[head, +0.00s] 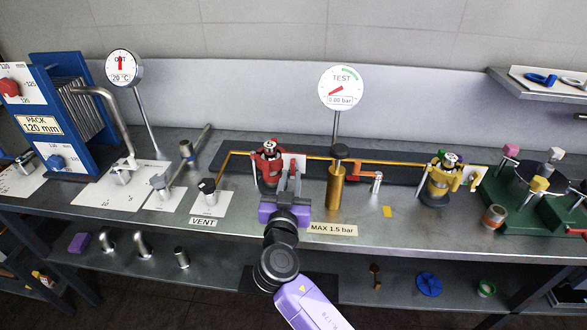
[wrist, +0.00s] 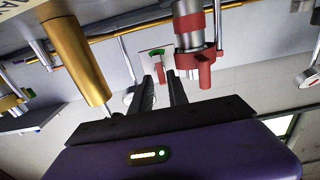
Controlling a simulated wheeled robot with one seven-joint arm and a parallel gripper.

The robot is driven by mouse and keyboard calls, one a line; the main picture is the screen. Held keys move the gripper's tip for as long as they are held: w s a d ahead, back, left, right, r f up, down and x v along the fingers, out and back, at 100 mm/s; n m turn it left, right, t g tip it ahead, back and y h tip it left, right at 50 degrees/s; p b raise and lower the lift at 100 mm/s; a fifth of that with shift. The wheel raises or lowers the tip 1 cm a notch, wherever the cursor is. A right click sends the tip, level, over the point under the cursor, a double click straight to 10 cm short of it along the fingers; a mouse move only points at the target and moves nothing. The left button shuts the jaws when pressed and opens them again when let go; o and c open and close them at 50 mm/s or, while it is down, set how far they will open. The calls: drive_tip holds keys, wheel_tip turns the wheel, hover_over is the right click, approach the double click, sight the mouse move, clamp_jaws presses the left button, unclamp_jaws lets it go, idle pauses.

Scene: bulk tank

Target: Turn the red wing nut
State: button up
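A red clamp assembly with a silver cylinder and dark base (head: 268,160) stands at the middle of the bench in the head view. In the wrist view, its red ring and hanging red lug (wrist: 205,68) show to the right of my fingers. I cannot tell surely which red part is the wing nut. A small red piece (wrist: 169,62) shows near the fingertips, and I cannot tell if it lies between them. My gripper (head: 290,172) is just in front and right of the red assembly. In the wrist view its two fingers (wrist: 160,78) are apart, with nothing visibly held.
A brass cylinder (head: 335,185) stands close to the right of my gripper. A yellow clamp assembly (head: 440,178) stands further right. A brass pipe (head: 232,158) runs along the back, below the TEST gauge (head: 342,88). The VENT valve (head: 209,190) is to the left.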

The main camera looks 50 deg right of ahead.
sight(292, 170)
drive_tip(key=shift+p+x, duration=0.3)
drive_tip(key=shift+x, duration=1.6)
clamp_jaws()
drive_tip(key=shift+f, duration=0.1)
